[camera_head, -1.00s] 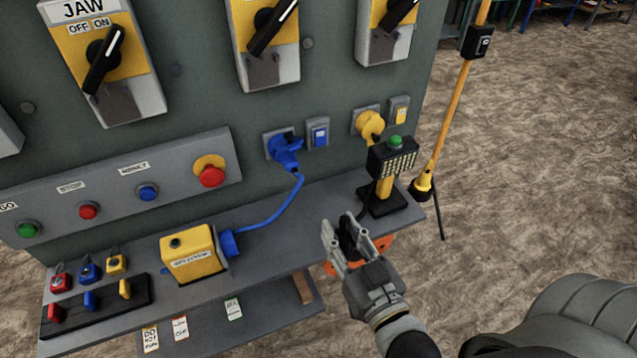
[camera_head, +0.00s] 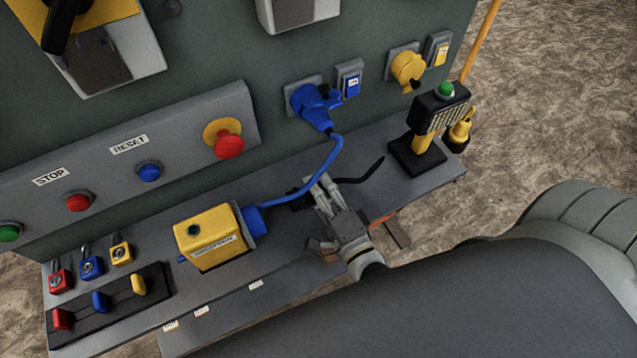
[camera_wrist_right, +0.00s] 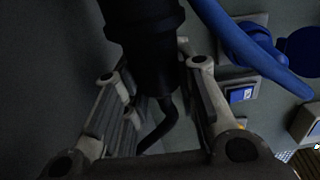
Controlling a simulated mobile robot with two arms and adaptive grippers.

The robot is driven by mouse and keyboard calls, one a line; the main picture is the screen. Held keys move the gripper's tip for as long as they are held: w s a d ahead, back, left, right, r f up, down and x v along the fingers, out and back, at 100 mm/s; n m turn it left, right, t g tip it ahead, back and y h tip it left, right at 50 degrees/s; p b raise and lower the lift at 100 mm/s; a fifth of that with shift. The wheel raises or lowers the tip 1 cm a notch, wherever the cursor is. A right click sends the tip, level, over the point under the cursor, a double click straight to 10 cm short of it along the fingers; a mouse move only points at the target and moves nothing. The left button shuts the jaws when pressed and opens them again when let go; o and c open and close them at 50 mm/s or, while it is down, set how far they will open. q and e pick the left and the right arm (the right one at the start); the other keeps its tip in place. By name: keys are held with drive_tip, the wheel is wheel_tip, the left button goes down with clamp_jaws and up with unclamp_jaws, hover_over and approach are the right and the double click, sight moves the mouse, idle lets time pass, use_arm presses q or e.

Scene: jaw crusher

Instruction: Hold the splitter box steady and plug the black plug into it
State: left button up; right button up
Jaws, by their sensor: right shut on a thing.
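The yellow splitter box (camera_head: 209,245) stands on the grey shelf, with a blue plug (camera_head: 255,220) in its right side. A blue cable runs from it up to the panel. My right gripper (camera_head: 318,192) is over the shelf to the right of the box. It is shut on the black plug (camera_head: 299,203), which points left toward the box and is apart from it. The black plug (camera_wrist_right: 145,35) fills the space between the fingers (camera_wrist_right: 155,72) in the right wrist view, its cable hanging below. My left gripper is out of view; nothing holds the box.
The blue cable (camera_head: 310,182) arcs close by the right gripper. A black stand with a green button (camera_head: 445,90) is at the shelf's right end. Small padlocks (camera_head: 90,267) and a black rack (camera_head: 110,305) lie left of the box. The panel (camera_head: 150,160) rises behind.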

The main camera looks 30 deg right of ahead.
sight(300, 209)
drive_tip(key=shift+s+d+r, duration=0.1)
drive_tip(key=shift+s+r, duration=0.05)
drive_tip(key=shift+s, duration=0.1)
drive_tip(key=shift+w+a+p, duration=0.1)
drive_tip(key=shift+a+p, duration=0.25)
drive_tip(key=shift+a, duration=0.15)
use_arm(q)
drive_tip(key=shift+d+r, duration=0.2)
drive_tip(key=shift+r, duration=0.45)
use_arm(e)
drive_tip(key=shift+a, duration=2.45)
